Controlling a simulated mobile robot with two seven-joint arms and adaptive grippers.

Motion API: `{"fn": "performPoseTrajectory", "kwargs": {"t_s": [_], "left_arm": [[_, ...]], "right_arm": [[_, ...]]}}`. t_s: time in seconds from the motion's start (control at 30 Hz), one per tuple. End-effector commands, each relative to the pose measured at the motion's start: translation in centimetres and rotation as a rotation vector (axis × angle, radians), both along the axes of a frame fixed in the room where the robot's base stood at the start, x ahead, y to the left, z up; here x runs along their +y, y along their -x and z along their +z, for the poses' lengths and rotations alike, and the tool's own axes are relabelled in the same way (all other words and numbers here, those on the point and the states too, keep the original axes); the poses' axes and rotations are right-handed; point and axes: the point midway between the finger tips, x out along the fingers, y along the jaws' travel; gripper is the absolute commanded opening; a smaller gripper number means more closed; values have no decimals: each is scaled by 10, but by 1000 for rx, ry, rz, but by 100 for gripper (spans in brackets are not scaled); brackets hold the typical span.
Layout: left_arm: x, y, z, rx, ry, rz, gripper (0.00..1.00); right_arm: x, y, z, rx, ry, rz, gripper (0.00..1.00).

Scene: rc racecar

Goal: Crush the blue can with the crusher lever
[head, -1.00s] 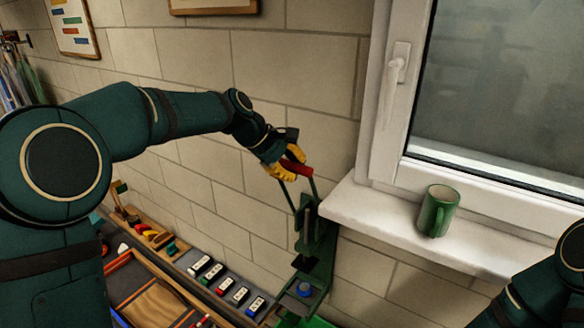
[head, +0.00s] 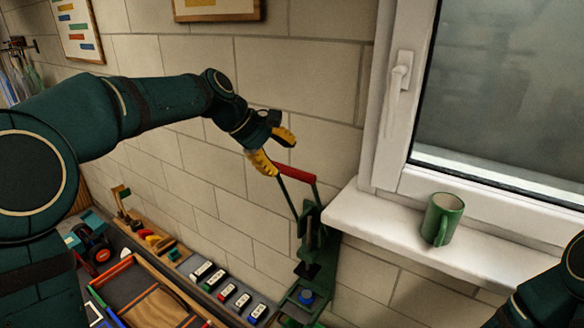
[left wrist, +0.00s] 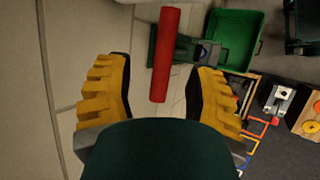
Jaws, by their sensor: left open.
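The green can crusher (head: 312,240) stands against the wall, its lever raised and topped by a red handle (head: 296,173). The blue can (head: 306,297) sits low in the crusher. My left gripper (head: 274,150), with yellow fingers, is open and empty, just up and left of the red handle. In the left wrist view, the red handle (left wrist: 165,55) appears between the open fingers (left wrist: 160,75); the head view shows the fingers apart from it. My right arm shows at the lower right; its gripper is out of view.
A white window sill (head: 400,232) with a green mug (head: 442,218) juts out right of the crusher. A bench with a tray (head: 150,305) and several labelled blocks (head: 227,294) lies lower left. A green bin (left wrist: 235,42) shows in the left wrist view.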

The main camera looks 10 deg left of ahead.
Motion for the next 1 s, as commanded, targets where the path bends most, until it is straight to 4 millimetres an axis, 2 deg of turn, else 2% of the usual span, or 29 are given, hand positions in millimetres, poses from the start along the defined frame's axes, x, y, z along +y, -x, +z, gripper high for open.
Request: {"fn": "performPoseTrajectory", "kwargs": {"t_s": [0.1, 0.3, 1.0], "left_arm": [[13, 8, 18, -3, 0, 2, 54], [26, 16, 37, -2, 0, 3, 54], [29, 19, 42, 0, 0, 1, 54]], "right_arm": [[0, 0, 0, 0, 0, 0, 47], [0, 0, 0, 0, 0, 0, 47], [0, 0, 0, 0, 0, 0, 47]]}}
